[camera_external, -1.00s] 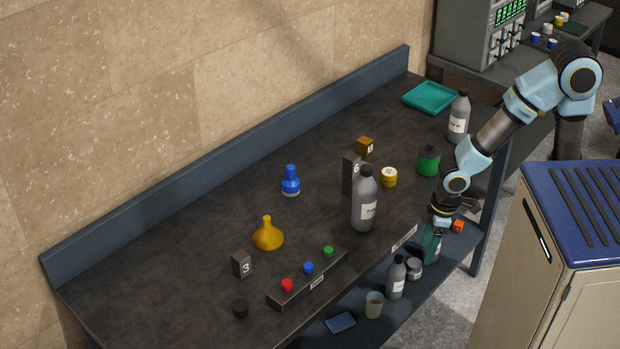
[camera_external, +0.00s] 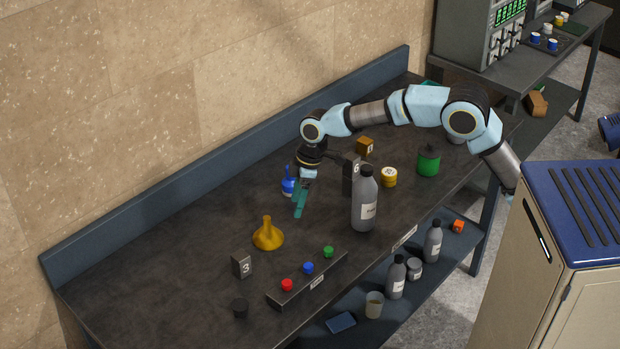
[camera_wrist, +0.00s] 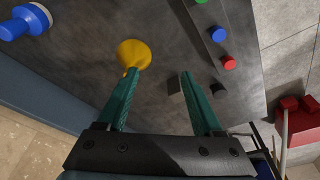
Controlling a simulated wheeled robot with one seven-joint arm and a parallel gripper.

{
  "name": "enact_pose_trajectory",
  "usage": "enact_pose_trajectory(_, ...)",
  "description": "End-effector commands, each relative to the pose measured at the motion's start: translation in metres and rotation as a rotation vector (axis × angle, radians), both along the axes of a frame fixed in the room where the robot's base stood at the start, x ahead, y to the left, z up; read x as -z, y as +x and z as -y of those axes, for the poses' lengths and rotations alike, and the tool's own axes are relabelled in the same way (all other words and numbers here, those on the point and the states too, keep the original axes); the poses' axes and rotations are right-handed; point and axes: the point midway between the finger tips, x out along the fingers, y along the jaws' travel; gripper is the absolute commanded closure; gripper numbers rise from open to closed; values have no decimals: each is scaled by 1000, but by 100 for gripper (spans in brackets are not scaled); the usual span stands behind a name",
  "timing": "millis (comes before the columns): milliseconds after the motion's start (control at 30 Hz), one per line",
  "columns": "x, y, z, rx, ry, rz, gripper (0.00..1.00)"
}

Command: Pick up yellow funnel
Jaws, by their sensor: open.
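The yellow funnel (camera_external: 268,236) stands on the dark bench with its wide mouth down and its spout up. In the wrist view the funnel (camera_wrist: 134,54) shows just beyond the tip of the left finger. My gripper (camera_external: 299,210) is above the bench, to the right of the funnel and farther back, in front of the blue flask. In the wrist view my gripper (camera_wrist: 153,75) has its two teal fingers spread apart with nothing between them. The funnel is apart from the fingers.
A blue flask (camera_external: 288,187) is close behind my gripper. A grey block marked 3 (camera_external: 241,265) stands left of the funnel. A button panel (camera_external: 310,278) lies in front. A tall grey bottle (camera_external: 364,203) stands to the right. A blue ledge (camera_external: 150,216) runs along the wall.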

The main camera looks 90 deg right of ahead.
Motion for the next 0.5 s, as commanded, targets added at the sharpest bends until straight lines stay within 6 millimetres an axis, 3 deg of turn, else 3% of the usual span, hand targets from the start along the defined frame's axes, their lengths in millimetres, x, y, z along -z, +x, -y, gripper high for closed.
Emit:
enact_pose_trajectory(100,8,32,31,-49,-6,22,32)
enact_pose_trajectory(200,8,48,46,-87,-9,36,32)
enact_pose_trajectory(367,8,58,57,-117,-12,46,32)
enact_pose_trajectory(500,22,64,56,-123,-12,45,32)
